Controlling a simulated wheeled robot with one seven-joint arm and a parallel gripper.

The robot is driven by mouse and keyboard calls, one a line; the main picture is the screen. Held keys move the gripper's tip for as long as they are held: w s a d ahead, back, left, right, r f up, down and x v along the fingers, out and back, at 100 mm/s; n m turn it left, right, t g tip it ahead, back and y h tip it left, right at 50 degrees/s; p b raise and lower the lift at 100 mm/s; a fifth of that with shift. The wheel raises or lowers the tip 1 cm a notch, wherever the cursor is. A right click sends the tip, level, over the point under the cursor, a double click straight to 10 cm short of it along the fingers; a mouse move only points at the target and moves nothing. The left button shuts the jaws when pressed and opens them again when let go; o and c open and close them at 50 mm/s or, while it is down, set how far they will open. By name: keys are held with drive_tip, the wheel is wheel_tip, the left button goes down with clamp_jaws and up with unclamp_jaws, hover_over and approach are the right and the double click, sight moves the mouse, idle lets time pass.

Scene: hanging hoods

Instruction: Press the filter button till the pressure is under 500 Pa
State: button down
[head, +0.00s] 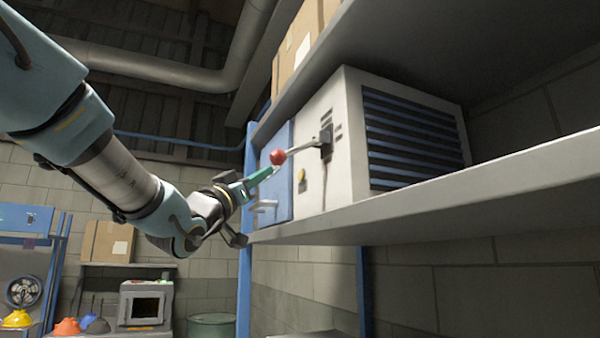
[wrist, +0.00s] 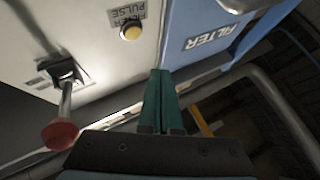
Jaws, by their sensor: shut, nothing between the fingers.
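The filter button (head: 301,174) is a small yellow round knob on the pale front face of a box-shaped unit (head: 345,140) on a shelf. In the wrist view the button (wrist: 131,33) sits beside a label reading "FILTER PULSE", upside down. My gripper (head: 273,171) has teal fingers closed together, with nothing between them. In the wrist view the fingertips (wrist: 160,72) are apart from the button, which lies up and left of them. No pressure reading is visible in either view.
A lever with a red ball (head: 278,157) sticks out close to my fingers; the wrist view shows its red knob (wrist: 60,134) at left. A blue panel marked "FILTER" (wrist: 205,25) adjoins the pale face. The shelf (head: 430,205) runs beneath the unit, and a blue post (head: 246,280) stands near my gripper.

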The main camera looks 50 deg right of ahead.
sight(301, 175)
drive_tip(key=shift+s+d, duration=0.3)
drive_tip(key=shift+d, duration=0.45)
drive_tip(key=shift+s+d, duration=0.3)
drive_tip(key=shift+d, duration=0.5)
drive_tip(key=shift+s+d, duration=0.3)
drive_tip(key=shift+d, duration=0.45)
drive_tip(key=shift+d+f+b, duration=0.1)
drive_tip(key=shift+b, duration=0.2)
drive_tip(key=shift+s+d, duration=0.15)
drive_tip(key=shift+d, duration=0.15)
drive_tip(key=shift+s+d+b, duration=0.15)
drive_tip(key=shift+d+b, duration=0.2)
drive_tip(key=shift+b, duration=0.15)
idle(0.5)
idle(0.3)
drive_tip(key=shift+w+a+b, duration=0.3)
drive_tip(key=shift+a+b, duration=0.25)
drive_tip(key=shift+a, duration=0.2)
